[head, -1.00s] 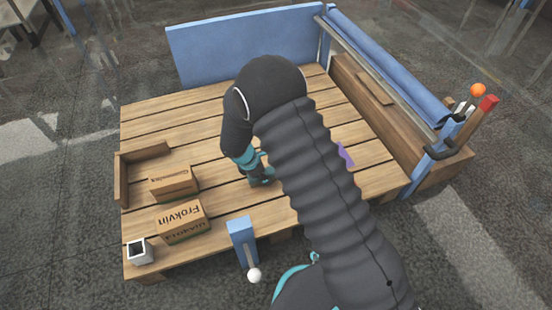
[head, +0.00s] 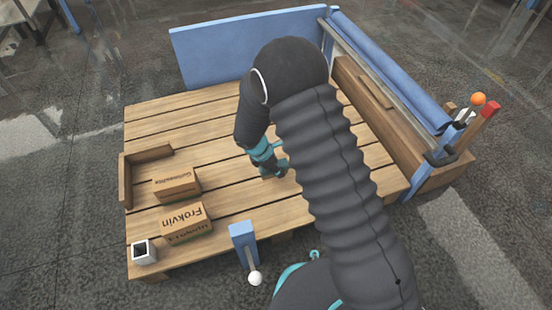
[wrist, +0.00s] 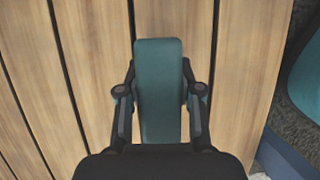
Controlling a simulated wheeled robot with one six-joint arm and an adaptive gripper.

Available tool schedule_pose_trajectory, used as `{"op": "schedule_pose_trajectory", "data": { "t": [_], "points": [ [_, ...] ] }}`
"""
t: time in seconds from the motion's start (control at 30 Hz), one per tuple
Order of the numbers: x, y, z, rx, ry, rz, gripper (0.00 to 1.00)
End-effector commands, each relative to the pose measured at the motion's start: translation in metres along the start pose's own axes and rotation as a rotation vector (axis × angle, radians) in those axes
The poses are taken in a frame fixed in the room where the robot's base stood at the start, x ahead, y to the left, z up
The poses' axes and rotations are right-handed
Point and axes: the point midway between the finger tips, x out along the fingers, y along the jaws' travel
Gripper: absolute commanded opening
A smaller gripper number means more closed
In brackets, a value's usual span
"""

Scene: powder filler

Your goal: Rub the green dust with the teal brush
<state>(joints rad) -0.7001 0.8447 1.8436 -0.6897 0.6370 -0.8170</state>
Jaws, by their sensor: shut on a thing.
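The teal brush (wrist: 160,90) shows in the wrist view as a flat, rounded teal block between my gripper's two dark fingers. My gripper (head: 270,170) is shut on it, over the middle of the wooden slatted deck (head: 190,115). In the head view the brush is hard to tell from the teal parts of my gripper. Whether it touches the slats cannot be told. No green dust shows in either view; my arm covers part of the deck.
A blue post with a white-knobbed lever (head: 243,240) is at the front edge. A blue panel (head: 215,50) and wooden side ledge (head: 375,100) border the deck.

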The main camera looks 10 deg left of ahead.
Motion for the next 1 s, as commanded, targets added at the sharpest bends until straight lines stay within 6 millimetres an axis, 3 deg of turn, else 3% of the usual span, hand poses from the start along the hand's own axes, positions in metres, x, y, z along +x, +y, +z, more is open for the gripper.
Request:
{"op": "schedule_pose_trajectory", "data": {
  "t": [0.3,0.77,0.87,1.0],
  "points": [
    [-0.027,0.000,0.015,0.007,0.001,-0.002,0.03],
    [-0.029,0.000,0.019,0.018,0.001,-0.007,0.03],
    [-0.026,-0.003,0.032,0.090,0.000,-0.036,0.03],
    [-0.015,-0.015,0.076,0.345,0.001,-0.141,0.03]
  ]
}}
